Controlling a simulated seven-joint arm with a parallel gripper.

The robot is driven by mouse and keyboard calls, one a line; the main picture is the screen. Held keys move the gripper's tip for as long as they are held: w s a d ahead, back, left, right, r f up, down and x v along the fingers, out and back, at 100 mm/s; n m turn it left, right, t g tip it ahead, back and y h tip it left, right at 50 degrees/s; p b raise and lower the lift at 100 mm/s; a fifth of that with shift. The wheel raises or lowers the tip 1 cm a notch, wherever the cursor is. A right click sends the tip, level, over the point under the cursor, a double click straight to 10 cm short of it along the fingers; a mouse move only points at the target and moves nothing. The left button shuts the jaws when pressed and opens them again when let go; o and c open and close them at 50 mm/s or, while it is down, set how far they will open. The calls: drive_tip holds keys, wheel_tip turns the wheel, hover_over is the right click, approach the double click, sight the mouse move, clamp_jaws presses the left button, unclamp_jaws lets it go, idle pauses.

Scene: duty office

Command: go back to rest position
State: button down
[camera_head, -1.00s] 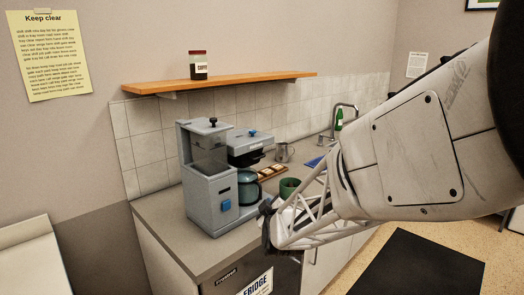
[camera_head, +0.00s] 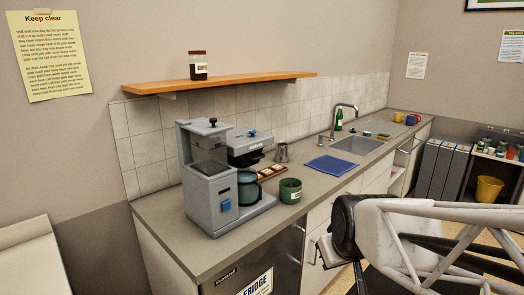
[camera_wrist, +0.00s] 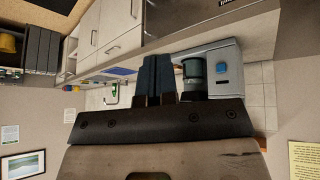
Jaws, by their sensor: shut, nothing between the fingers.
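My gripper (camera_wrist: 157,80) shows in the wrist view with its two dark fingers side by side, shut and empty. The wrist view is turned upside down, and the counter and coffee machine appear beyond the fingers. In the head view, part of my arm, a pale open frame with a black part, is at the lower right, in front of the counter's drawers. The fingertips cannot be made out clearly there. The gripper appears apart from everything on the counter.
The counter (camera_head: 325,185) holds a coffee machine (camera_head: 208,180), a green mug (camera_head: 290,190), a metal jug (camera_head: 282,152), a blue cloth (camera_head: 330,165) and a sink (camera_head: 357,145). A shelf (camera_head: 225,84) bears a coffee jar (camera_head: 198,65). A yellow bucket (camera_head: 488,188) stands at right.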

drive_tip(key=s+d+m+g, duration=0.3)
drive_tip(key=s, duration=1)
drive_tip(key=shift+g+h, duration=0.3)
drive_tip(key=shift+r, duration=0.1)
